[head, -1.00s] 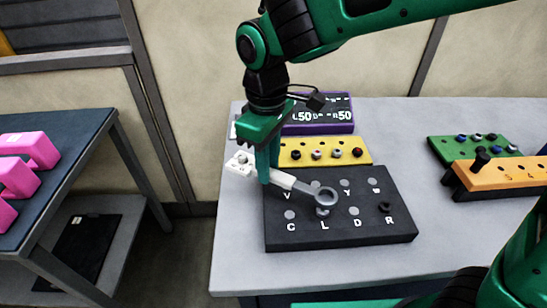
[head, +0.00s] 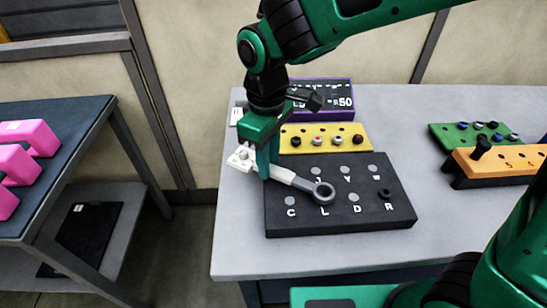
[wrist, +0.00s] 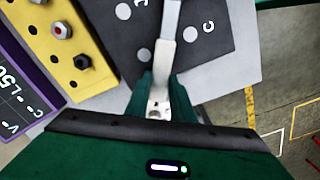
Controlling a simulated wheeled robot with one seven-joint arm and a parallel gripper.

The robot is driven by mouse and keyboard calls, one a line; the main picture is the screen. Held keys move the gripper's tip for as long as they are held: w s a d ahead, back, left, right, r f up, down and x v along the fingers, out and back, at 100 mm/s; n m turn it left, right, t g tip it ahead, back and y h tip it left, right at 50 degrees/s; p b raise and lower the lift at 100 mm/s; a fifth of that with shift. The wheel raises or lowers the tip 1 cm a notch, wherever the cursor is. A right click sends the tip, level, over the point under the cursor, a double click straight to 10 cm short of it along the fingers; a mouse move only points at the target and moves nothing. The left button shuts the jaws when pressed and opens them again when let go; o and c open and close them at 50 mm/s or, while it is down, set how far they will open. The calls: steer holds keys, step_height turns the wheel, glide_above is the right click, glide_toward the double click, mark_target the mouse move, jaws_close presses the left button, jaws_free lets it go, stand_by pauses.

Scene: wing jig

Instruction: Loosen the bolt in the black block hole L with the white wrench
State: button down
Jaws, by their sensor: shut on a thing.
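The black block (head: 365,184) lies on the grey table, with lettered holes on its top. My gripper (head: 268,172) is above the block's left edge, shut on the handle of the white wrench (head: 286,177). The wrench's white end sticks out to the left, and its grey ring (head: 322,192) lies over hole L, just above the letter L. The bolt at hole L is hidden by the ring, so I cannot tell how far it sits inside it. In the wrist view the white wrench (wrist: 167,48) runs up between my fingers, its ring out of view.
A dark bolt (head: 386,194) stands in hole R. A yellow block (head: 345,132) with several bolts and a purple-edged display (head: 340,97) stand behind. Green (head: 460,134) and orange (head: 510,165) blocks are at right. The table's front is clear.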

steer(key=shift+f, duration=0.7)
stand_by(0.4)
steer(key=shift+s+f, duration=0.1)
steer(key=shift+s, duration=0.05)
steer(key=shift+s+a+n, duration=0.25)
steer(key=shift+s+n, duration=0.35)
steer(key=shift+s+a+n, duration=0.25)
steer(key=shift+s+n, duration=0.3)
steer(key=shift+n, duration=0.05)
steer(key=shift+s, duration=0.1)
steer(key=shift+s+a+r+n, duration=0.15)
steer(key=shift+s+n, duration=0.45)
steer(key=shift+s+a+r+n, duration=0.15)
steer(key=shift+s+n, duration=0.45)
